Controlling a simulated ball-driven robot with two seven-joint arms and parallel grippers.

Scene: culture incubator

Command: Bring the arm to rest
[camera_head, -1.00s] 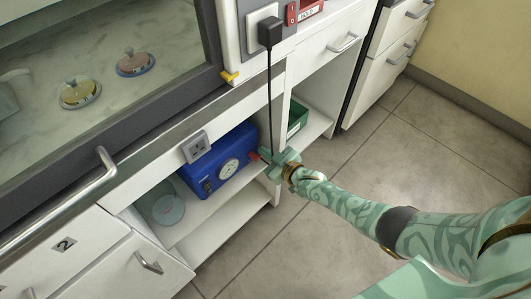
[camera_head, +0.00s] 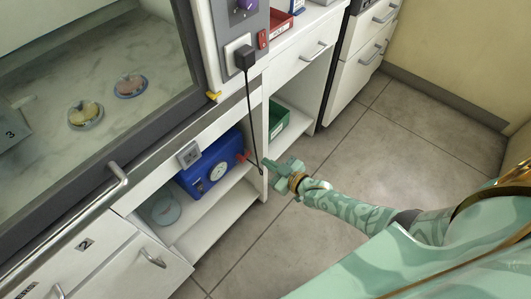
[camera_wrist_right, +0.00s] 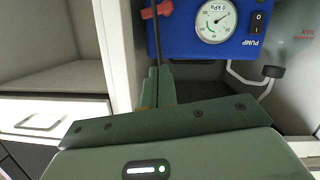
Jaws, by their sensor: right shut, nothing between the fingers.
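My right gripper (camera_head: 268,166) is in front of the cabinet's open lower bay, just right of the blue pump (camera_head: 213,165). Its fingers are shut with nothing between them; they also show in the right wrist view (camera_wrist_right: 158,86). The black cord (camera_head: 252,115) hangs from the plug to beside the fingertips; I cannot tell whether it touches them. The pump sits on a shelf, with its gauge (camera_wrist_right: 215,20) and a red part (camera_wrist_right: 157,10) in the wrist view. My left gripper is not in view.
A green bin (camera_head: 278,122) stands in the bay to the right. Two dishes (camera_head: 85,115) (camera_head: 130,85) lie behind the hood's glass. The floor (camera_head: 370,150) right of the cabinets is clear.

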